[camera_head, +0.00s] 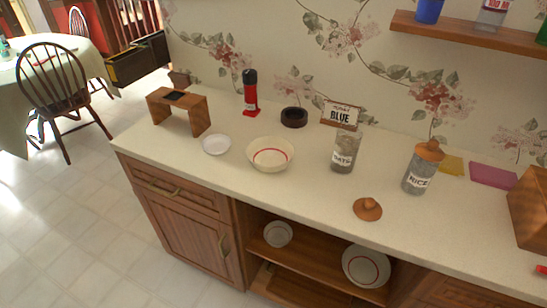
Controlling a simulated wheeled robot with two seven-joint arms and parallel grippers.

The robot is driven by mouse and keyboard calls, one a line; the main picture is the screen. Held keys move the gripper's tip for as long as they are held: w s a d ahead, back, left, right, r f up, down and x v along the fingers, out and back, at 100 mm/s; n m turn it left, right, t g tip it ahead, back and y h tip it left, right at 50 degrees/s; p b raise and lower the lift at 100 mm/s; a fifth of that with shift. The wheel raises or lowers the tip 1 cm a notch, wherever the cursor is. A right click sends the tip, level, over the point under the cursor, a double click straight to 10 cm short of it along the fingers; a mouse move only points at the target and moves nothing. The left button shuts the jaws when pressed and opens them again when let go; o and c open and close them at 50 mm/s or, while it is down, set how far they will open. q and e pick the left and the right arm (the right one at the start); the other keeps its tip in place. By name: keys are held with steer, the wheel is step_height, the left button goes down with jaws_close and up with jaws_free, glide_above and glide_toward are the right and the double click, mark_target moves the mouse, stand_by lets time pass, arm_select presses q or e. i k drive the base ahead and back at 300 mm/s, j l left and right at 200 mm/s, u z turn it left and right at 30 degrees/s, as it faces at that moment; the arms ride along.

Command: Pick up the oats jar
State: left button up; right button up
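The oats jar (345,151) is a clear glass jar with a white label that reads like "OATS". It stands upright and without a lid on the light counter (300,193), right of the middle of the head view. A brown wooden lid (367,209) lies on the counter in front of it and to its right. Neither of my grippers shows in this view.
The rice jar (421,168), with a wooden lid, stands to the right. A bowl (270,154) and a small plate (216,144) are to the left. A shelf (470,31) hangs above right. The front counter strip is mostly clear.

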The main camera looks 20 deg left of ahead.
mark_target(346, 151)
steer(key=j+z, duration=0.1)
steer(key=j, duration=0.4)
steer(key=k+j+z, duration=0.1)
steer(key=j, duration=0.45)
steer(key=k+j+z, duration=0.15)
steer(key=j, duration=0.35)
